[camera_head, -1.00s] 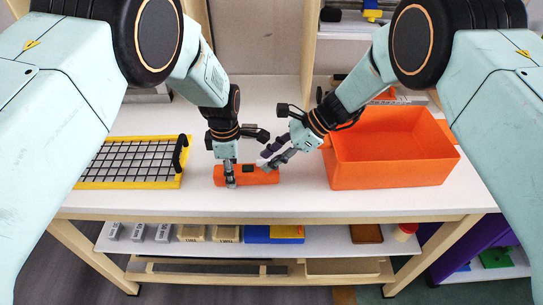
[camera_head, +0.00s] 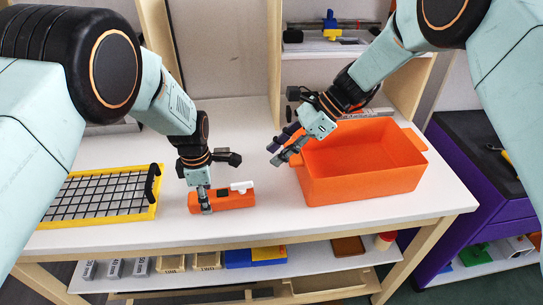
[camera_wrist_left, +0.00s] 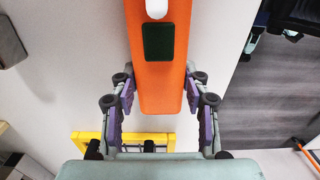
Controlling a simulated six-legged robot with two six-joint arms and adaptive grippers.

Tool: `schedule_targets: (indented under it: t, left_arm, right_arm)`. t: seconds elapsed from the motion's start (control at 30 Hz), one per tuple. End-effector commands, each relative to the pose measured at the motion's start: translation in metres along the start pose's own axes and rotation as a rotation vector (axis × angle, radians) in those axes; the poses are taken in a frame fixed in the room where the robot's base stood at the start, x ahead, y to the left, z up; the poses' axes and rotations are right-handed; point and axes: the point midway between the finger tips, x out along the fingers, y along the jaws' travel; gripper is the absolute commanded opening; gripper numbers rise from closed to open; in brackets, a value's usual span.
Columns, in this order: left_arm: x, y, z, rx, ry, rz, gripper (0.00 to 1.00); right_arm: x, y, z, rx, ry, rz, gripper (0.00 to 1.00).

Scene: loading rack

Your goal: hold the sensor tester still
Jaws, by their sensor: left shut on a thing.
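The sensor tester (camera_head: 233,201) is an orange bar with a dark window, lying on the white table. A small white piece (camera_head: 241,186) sits at its right end; it also shows at the top of the left wrist view (camera_wrist_left: 156,8). My left gripper (camera_head: 206,206) is shut on the tester's left part, with one finger on each side in the left wrist view (camera_wrist_left: 161,88). My right gripper (camera_head: 273,154) is open and empty, up and to the right of the tester, apart from it.
An orange bin (camera_head: 360,186) stands to the right on the table. A yellow-framed grid rack (camera_head: 152,213) lies to the left. The tabletop in front of the tester is clear. A lower shelf (camera_head: 325,258) holds blocks and other items.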

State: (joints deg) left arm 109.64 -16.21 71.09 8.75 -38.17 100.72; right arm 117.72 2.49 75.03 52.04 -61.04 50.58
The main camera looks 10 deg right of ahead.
Motion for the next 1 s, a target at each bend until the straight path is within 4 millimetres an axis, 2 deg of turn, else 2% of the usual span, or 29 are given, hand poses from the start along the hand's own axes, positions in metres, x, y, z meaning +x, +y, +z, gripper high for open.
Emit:
schedule_targets:
  t: [0.33,0.37,0.63,1.0]
  left_arm:
    - [-0.0003,0.0004,0.0001,0.0,0.0,0.001,0.08]
    - [-0.0003,0.0004,0.0,0.0,0.0,0.001,0.48]
    - [-0.0003,0.0004,0.0,0.0,0.0,0.001,0.71]
    - [-0.0029,0.0006,0.0,0.0,0.0,0.002,0.73]
  right_arm:
    - [-0.0007,-0.0001,0.0,0.0,0.0,0.0,0.33]
    - [-0.0007,-0.0001,0.0,0.0,0.0,0.0,0.33]
    - [-0.0006,-0.0002,0.0,0.0,0.0,0.0,0.33]
    - [-0.0005,-0.0002,0.0,0.0,0.0,0.0,0.33]
